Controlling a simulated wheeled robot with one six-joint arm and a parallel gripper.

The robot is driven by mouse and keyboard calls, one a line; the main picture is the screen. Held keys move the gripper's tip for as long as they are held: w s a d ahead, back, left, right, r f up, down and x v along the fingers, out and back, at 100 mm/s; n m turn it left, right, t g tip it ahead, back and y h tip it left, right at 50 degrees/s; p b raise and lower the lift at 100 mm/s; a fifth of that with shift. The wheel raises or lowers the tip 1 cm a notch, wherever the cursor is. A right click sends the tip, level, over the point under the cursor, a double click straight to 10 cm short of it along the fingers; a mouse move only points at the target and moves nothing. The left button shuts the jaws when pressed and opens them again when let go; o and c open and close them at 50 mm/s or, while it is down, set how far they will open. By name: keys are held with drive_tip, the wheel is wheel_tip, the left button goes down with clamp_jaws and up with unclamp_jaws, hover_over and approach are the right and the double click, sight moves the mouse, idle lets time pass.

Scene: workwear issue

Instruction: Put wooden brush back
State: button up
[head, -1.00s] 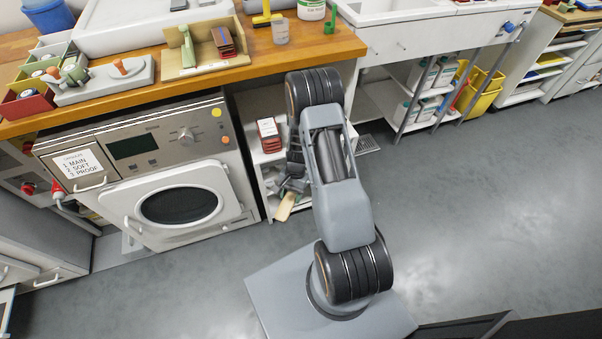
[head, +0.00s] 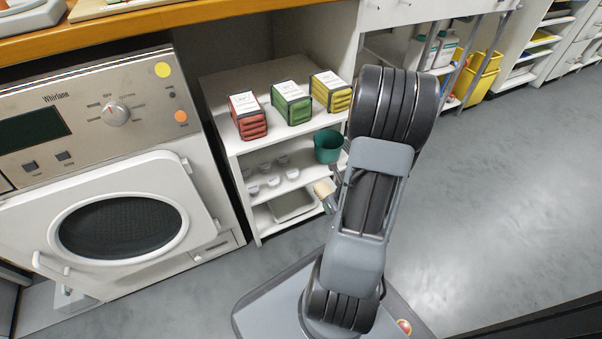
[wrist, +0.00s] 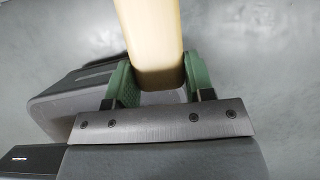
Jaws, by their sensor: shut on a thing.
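The wooden brush shows in the wrist view as a pale, smooth wooden length (wrist: 150,35) running up from between the fingers; its bristles cannot be made out. My gripper (wrist: 161,80) has green finger pads shut on it from both sides. In the head view a small pale end of the brush (head: 324,189) shows beside my arm, in front of the white shelf unit (head: 243,146). Most of my gripper is hidden behind my arm there.
Red (head: 247,116), green (head: 291,103) and yellow (head: 331,92) boxes stand on the unit's top. Below are several small white cups, a green pot (head: 328,146) and, lower, a shallow tray (head: 292,206). A washing machine (head: 95,150) stands left; grey floor is clear right.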

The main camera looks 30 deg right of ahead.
drive_tip(key=shift+s+d+f+m, duration=0.1)
drive_tip(key=shift+s+f+m, duration=0.05)
drive_tip(key=shift+f+m, duration=0.2)
drive_tip(key=p, duration=0.3)
approach(308, 172)
drive_tip(key=f, duration=0.1)
drive_tip(key=s+f, duration=0.1)
drive_tip(key=f, duration=0.3)
drive_tip(key=shift+s+a, duration=0.25)
drive_tip(key=shift+s, duration=0.15)
drive_tip(key=w+p, duration=0.2)
drive_tip(key=w, duration=0.1)
drive_tip(key=shift+w+d, duration=0.2)
drive_tip(key=shift+w, duration=0.15)
drive_tip(key=shift+w+f, duration=0.2)
drive_tip(key=shift+w, duration=0.15)
drive_tip(key=shift+f, duration=0.2)
drive_tip(key=o, duration=0.9)
